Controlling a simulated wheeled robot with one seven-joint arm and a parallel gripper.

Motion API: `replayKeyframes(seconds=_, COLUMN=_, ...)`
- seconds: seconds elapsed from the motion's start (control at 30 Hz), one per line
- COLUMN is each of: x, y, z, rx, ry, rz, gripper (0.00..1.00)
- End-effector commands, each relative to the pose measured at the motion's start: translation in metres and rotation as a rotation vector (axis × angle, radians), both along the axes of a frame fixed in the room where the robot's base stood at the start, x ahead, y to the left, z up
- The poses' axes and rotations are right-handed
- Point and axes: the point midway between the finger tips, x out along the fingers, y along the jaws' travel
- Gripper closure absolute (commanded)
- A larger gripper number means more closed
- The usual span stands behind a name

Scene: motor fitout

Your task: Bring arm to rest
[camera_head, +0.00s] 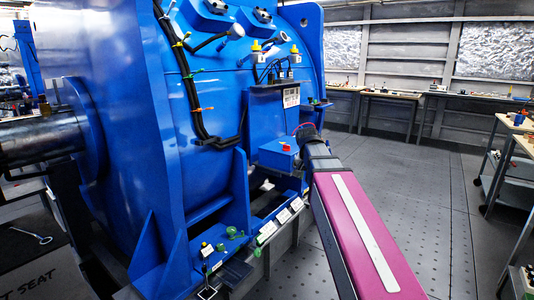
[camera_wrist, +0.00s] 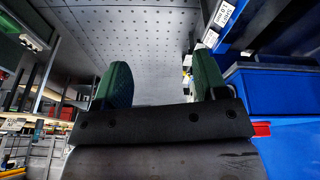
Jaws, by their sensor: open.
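My arm shows in the head view as a long magenta link with a white stripe, running from the lower right up to a dark joint beside the big blue motor (camera_head: 120,120). My gripper (camera_wrist: 161,84) shows in the wrist view as two green-padded fingers on a dark bar. The fingers stand wide apart, with nothing between them and grey floor behind. In the head view I cannot make out the fingers. A small blue box (camera_head: 279,153) on the motor's side is close to the arm's far end in that picture.
Labelled ledges with small green parts (camera_head: 232,232) run along the motor's foot. A cart (camera_head: 510,170) stands at the right, and workbenches (camera_head: 400,95) line the back wall. The plated floor (camera_head: 410,180) between is clear. In the wrist view, a blue box (camera_wrist: 270,92) is close on the right.

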Motion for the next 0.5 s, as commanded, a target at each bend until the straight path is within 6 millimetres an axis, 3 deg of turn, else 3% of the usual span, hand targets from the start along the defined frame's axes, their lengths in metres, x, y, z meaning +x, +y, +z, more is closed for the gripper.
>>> replayKeyframes(seconds=0.03, x=-0.008, y=-0.002, z=-0.021, rx=0.003, ry=0.02, rz=0.021, gripper=0.34)
replayKeyframes(seconds=0.1, x=-0.015, y=-0.004, z=-0.045, rx=0.008, ry=0.04, rz=0.053, gripper=0.34)
replayKeyframes(seconds=0.5, x=-0.069, y=-0.012, z=-0.172, rx=0.047, ry=0.148, rz=0.225, gripper=0.34)
